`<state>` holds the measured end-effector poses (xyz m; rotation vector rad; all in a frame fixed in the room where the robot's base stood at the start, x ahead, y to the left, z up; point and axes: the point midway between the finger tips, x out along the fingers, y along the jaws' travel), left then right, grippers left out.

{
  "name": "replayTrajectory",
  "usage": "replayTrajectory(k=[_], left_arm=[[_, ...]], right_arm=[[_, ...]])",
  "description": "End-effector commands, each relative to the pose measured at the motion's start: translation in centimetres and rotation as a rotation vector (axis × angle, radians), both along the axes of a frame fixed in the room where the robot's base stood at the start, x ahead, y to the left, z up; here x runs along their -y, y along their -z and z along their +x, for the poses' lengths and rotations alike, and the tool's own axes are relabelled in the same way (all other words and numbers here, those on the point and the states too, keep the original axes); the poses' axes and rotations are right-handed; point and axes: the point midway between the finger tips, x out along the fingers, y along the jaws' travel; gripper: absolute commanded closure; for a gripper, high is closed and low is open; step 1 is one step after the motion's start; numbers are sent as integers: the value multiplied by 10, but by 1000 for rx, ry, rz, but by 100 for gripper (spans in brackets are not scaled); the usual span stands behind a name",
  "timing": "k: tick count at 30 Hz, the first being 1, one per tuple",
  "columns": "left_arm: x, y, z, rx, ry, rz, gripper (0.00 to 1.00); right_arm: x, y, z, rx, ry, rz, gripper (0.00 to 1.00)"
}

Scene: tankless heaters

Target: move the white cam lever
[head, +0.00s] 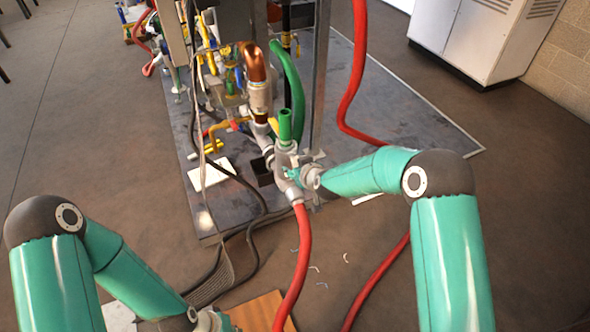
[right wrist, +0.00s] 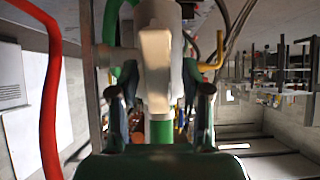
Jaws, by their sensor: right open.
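The white cam lever (right wrist: 156,68) stands in the middle of the right wrist view, in front of a pale pipe fitting. In the head view the fitting (head: 285,160) sits below a green pipe stub, and the lever is too small to pick out for sure. My right gripper (right wrist: 160,98) is open, with one finger on each side of the lever. I cannot tell whether either finger touches it. In the head view this gripper (head: 303,167) is at the right side of the fitting, partly hidden by my wrist. My left arm runs off the bottom edge, and its gripper is not visible.
A red hose (head: 303,255) hangs from the fitting, and another red hose (head: 356,75) runs behind my right arm. A copper elbow (head: 255,62) and a curved green hose (head: 291,80) rise above. A metal post (head: 320,75) stands close behind. Open floor lies right.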

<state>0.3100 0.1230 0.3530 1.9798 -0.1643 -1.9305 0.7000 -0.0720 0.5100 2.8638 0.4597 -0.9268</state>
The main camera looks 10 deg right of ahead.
Motion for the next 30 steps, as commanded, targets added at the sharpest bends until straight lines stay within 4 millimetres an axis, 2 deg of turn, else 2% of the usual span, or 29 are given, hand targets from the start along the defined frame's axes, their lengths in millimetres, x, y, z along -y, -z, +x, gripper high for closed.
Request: replayTrajectory(k=[8,14,22,30], left_arm=[[0,-1,0,0,0,0,100],[0,-1,0,0,0,0,100],[0,-1,0,0,0,0,100],[0,-1,0,0,0,0,100]], right_arm=[[4,-7,-6,3,3,0,52],[12,-26,-30,4,3,0,52],[25,-55,-73,2,1,1,52],[31,-69,-93,0,0,0,52]])
